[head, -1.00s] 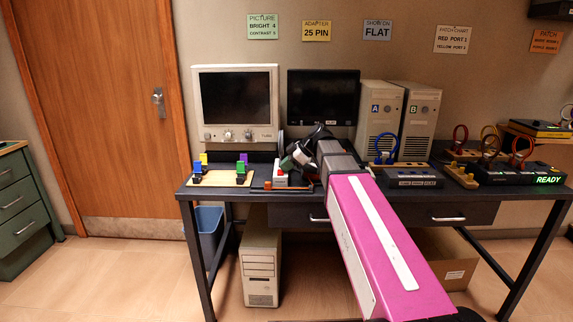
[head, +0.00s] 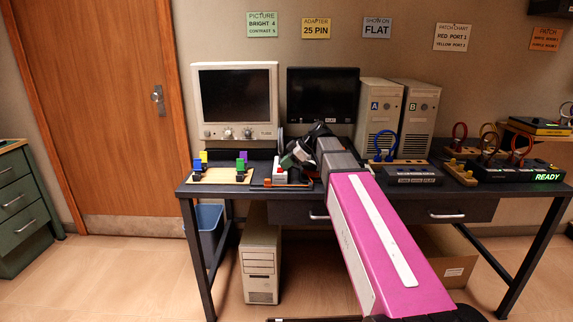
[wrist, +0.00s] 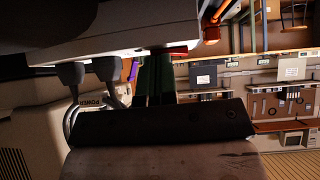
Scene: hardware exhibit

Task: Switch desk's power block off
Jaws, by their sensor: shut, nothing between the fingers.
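The power block (head: 281,178) is a white block on the desk (head: 345,188), below and between the two monitors. A red part shows on its top in the head view. In the wrist view the block's pale casing (wrist: 135,30) fills the top, with a red switch part (wrist: 172,51) at its edge. My gripper (head: 289,160) is just above the block. In the wrist view its shut, greenish fingers (wrist: 155,78) point at the red part, with nothing between them. They are touching or very close; I cannot tell which. The switch's position is unclear.
Grey plugs (wrist: 86,72) with cables lie beside the fingers, near a label reading POWER (wrist: 90,103). A board with coloured blocks (head: 222,176) stands left of the power block. The cream monitor (head: 235,100) and the dark monitor (head: 323,92) stand behind. Both screens are dark.

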